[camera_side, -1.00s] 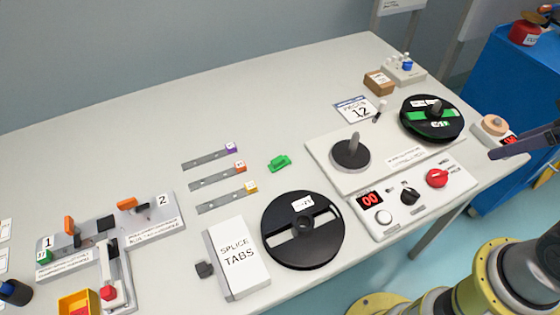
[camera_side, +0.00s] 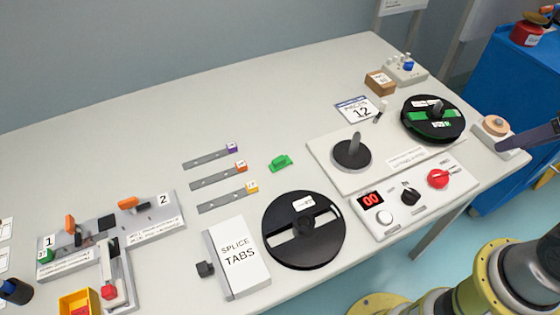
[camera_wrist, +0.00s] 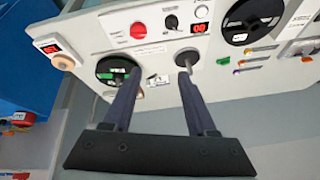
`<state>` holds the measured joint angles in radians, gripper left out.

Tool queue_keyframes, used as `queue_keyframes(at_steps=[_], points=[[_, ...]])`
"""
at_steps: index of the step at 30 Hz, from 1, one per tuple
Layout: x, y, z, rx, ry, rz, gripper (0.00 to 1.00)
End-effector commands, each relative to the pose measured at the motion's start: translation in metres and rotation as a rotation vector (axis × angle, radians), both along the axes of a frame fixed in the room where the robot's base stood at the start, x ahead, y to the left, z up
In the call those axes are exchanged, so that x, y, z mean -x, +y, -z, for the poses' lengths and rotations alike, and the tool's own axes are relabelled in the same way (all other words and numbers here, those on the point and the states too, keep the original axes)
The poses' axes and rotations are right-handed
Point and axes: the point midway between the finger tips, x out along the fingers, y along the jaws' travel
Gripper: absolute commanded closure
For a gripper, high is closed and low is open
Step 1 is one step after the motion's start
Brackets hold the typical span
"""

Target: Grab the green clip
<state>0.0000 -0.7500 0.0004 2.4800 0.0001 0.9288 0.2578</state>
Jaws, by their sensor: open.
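The green clip (camera_side: 281,163) lies on the pale table between the strips with coloured end tags and the rewind unit. In the wrist view it is a small green shape (camera_wrist: 223,61) right of the spindle. My gripper (camera_wrist: 156,82) is open, with nothing between its two dark fingers. It is well away from the clip, toward the table's right end. In the side view only a dark finger of it shows at the right edge.
A black reel (camera_side: 304,230) and a splice tabs box (camera_side: 238,258) lie in front of the clip. The rewind unit's upright spindle (camera_side: 353,148) and a green-wound reel (camera_side: 433,118) stand right of it. The table behind the clip is clear.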

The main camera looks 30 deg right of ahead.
Motion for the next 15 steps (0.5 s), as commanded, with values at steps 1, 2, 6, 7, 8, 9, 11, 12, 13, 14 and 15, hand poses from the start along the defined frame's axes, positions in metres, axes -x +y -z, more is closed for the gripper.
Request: queue_keyframes(at_steps=[1,2,6,7,8,9,11,12,13,14,15], points=[[-0.006,0.0,-0.015,-0.046,-0.026,0.085,0.43],[-0.01,0.0,-0.023,-0.079,-0.034,0.145,0.43],[-0.045,0.004,-0.062,-0.233,-0.028,0.408,0.43],[-0.055,0.006,-0.07,-0.265,-0.021,0.462,0.43],[-0.066,0.009,-0.077,-0.296,-0.012,0.515,0.43],[-0.081,0.013,-0.085,-0.336,0.001,0.585,0.43],[-0.104,0.02,-0.095,-0.387,0.025,0.68,0.43],[-0.119,0.025,-0.1,-0.415,0.042,0.737,0.43],[-0.13,0.029,-0.103,-0.434,0.053,0.779,0.43],[-0.141,0.034,-0.105,-0.453,0.065,0.817,0.43],[-0.156,0.04,-0.106,-0.473,0.083,0.867,0.43]])
